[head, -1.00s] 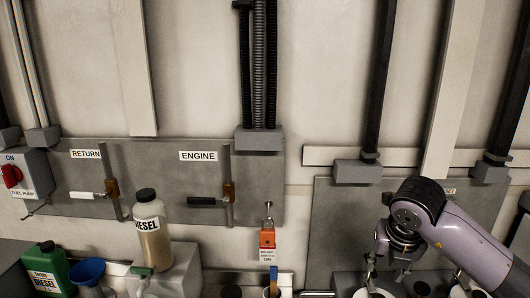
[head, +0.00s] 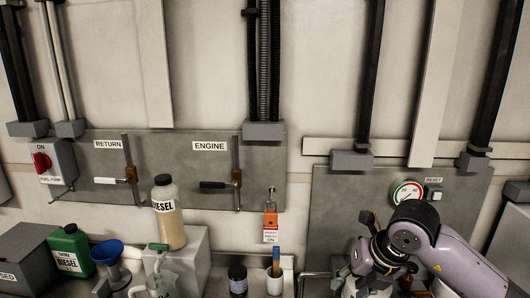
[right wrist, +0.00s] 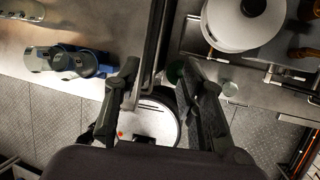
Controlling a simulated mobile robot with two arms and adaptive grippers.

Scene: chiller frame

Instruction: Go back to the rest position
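My right arm reaches in from the right edge of the head view, in front of the right grey panel (head: 335,215). Its gripper (head: 368,287) points down at the bottom of the picture, partly cut off. In the right wrist view my right gripper (right wrist: 160,72) has its two dark fingers spread apart, with nothing held between them. A dark bar runs below and between the fingers. My left arm and gripper do not show in either view.
The counter holds a diesel bottle (head: 168,222) on a grey block, a green diesel can (head: 70,252), a blue funnel (head: 106,251), a dark jar (head: 237,280) and a cup (head: 275,283). A gauge (head: 408,193) is on the wall. A white pot (right wrist: 243,22) shows near the right gripper.

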